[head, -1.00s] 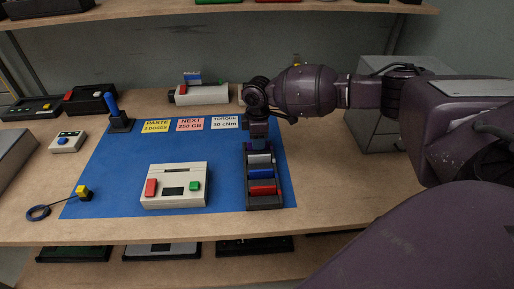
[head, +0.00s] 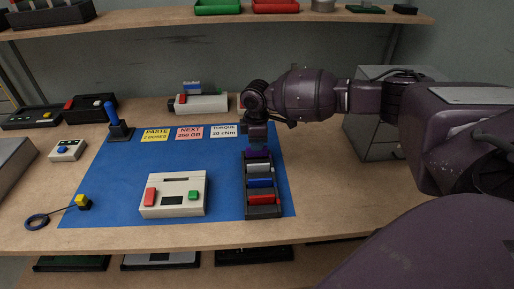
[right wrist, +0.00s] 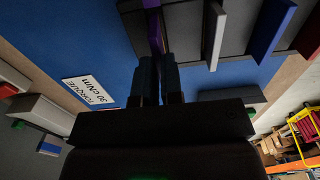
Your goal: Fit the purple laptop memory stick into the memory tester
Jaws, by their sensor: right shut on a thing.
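The purple memory stick (right wrist: 155,32) is between the fingers of my right gripper (right wrist: 157,72) in the right wrist view. In the head view, a little purple shows below my right gripper (head: 257,147), at the far end of the dark rack (head: 250,207). I cannot tell whether the stick is clear of the rack. The rack also holds a white, a blue and a red stick. The cream tester (head: 174,208), with a slot on top, a red and a green button and a dark screen, stands left of the rack. My left gripper is out of view.
The blue mat (head: 110,185) has clear room around the tester. Yellow, pink and white label cards (head: 190,133) lie behind it. A blue-handled tool in a stand (head: 120,131) is at the mat's back left, a coiled cable (head: 38,213) at front left. A grey box (head: 372,130) stands back right.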

